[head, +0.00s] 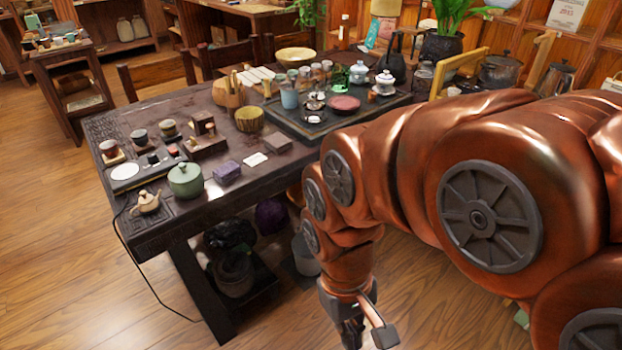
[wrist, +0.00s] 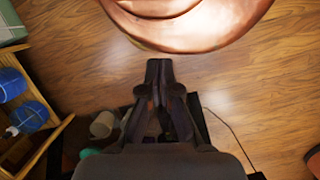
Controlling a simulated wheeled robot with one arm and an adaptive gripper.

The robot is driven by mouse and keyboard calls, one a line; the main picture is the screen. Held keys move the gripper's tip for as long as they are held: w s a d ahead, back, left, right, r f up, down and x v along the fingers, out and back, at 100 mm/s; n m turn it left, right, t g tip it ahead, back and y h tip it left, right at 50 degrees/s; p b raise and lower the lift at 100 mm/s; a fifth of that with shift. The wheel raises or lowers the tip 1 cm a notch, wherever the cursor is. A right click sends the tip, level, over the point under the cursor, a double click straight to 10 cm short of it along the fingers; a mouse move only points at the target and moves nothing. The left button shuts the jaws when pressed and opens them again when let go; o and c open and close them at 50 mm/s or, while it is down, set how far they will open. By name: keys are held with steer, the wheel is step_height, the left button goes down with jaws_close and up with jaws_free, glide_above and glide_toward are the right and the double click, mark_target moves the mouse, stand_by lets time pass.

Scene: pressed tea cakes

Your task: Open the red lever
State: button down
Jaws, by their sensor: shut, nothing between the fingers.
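I cannot make out a red lever in either view. My gripper (head: 352,332) hangs low at the end of my copper-coloured arm, in front of the table's right part, near the bottom edge of the head view. In the wrist view, my gripper (wrist: 159,68) has its dark fingers together, with nothing held between them. Wooden floor shows beyond the fingertips. My arm and gripper hide part of the table's front and whatever is behind them.
A wooden shelf with blue items (wrist: 12,82) is left in the wrist view. Floor (head: 70,260) at left is clear.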

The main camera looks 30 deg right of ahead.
steer(key=shift+a, duration=0.1)
steer(key=w+a+f+m+t+y+b, duration=0.1)
steer(key=w+a+f+m+y+b, duration=0.2)
steer(key=w, duration=0.4)
steer(key=w+a+f+m+t+y+b, duration=0.2)
steer(key=w+a+m+b, duration=0.1)
steer(key=w+b, duration=0.25)
steer(key=w+d+f+m+t+y+b, duration=0.1)
steer(key=w+d+m+t+b, duration=0.2)
steer(key=w, duration=0.5)
steer(key=w+d+m+t+y+b, duration=0.1)
steer(key=w+m+t+y+b, duration=0.1)
steer(key=w+m, duration=0.45)
steer(key=w+d+f+m+t+h+b, duration=0.1)
steer(key=w+d+f+m+t+b, duration=0.15)
steer(key=w+d+m, duration=0.5)
steer(key=w+d+f+m+t+b, duration=0.1)
steer(key=w+d+m+t+b, duration=0.2)
steer(key=d, duration=0.7)
steer(key=d+f+m+t+h+b, duration=0.1)
steer(key=d+f+m+h, duration=0.1)
steer(key=d, duration=0.5)
steer(key=w+d+f+m+t+h+b, duration=0.1)
steer(key=d+f+m+t+b, duration=0.1)
steer(key=d+m, duration=0.3)
steer(key=d, duration=0.3)
steer(key=shift+d+h, duration=0.25)
steer(key=shift+h, duration=0.15)
